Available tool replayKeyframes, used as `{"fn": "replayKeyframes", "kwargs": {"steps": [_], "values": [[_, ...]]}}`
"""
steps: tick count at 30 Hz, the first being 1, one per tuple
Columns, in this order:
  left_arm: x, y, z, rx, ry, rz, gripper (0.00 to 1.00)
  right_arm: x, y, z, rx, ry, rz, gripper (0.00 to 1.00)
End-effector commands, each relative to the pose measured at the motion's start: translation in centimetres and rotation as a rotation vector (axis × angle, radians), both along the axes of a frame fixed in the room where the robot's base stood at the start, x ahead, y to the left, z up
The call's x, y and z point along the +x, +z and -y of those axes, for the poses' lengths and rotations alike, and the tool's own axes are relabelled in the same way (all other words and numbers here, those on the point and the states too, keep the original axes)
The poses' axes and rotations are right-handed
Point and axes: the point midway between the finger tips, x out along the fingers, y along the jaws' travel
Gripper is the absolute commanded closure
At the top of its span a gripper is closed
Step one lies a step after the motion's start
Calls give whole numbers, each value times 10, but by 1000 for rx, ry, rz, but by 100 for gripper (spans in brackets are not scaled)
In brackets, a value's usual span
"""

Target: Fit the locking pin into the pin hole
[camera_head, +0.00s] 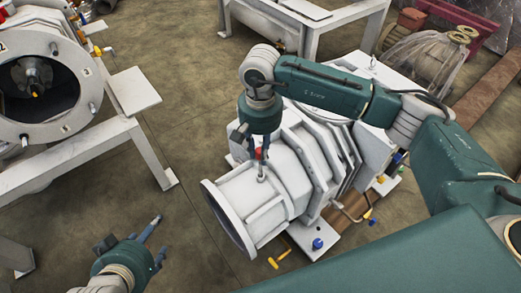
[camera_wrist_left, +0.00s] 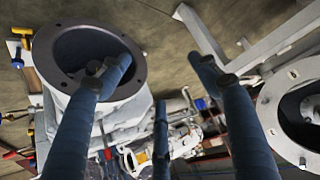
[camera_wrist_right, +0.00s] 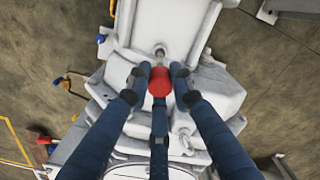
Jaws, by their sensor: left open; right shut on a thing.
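My right gripper (camera_head: 252,150) is shut on the red head of the locking pin (camera_head: 257,154). The fingers point down over the white vacuum machine (camera_head: 245,190). In the right wrist view the red head (camera_wrist_right: 159,82) sits between the fingertips. A small round metal fitting (camera_wrist_right: 160,51) shows just beyond it on the white housing. In the head view a thin shaft runs down from the red head to a small boss (camera_head: 261,178). I cannot tell how deep the pin sits; the pin hole itself is hidden. My left gripper (camera_head: 152,241) is open and empty, left of the machine's flange.
Another white machine with a round opening (camera_head: 38,80) stands on a frame at left. A white stand (camera_head: 300,28) is at the back. A yellow-handled part (camera_head: 280,256) is by the machine's base. Bare floor (camera_head: 165,120) lies between the machines.

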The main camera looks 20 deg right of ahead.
Motion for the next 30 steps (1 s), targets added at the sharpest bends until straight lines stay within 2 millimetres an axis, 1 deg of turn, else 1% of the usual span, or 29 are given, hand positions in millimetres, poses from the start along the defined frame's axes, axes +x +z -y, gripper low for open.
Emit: {"fn": "replayKeyframes", "kwargs": {"steps": [30], "values": [[21,15,7,-22,-8,100,38,0,-5,0,0,0,0,100]]}}
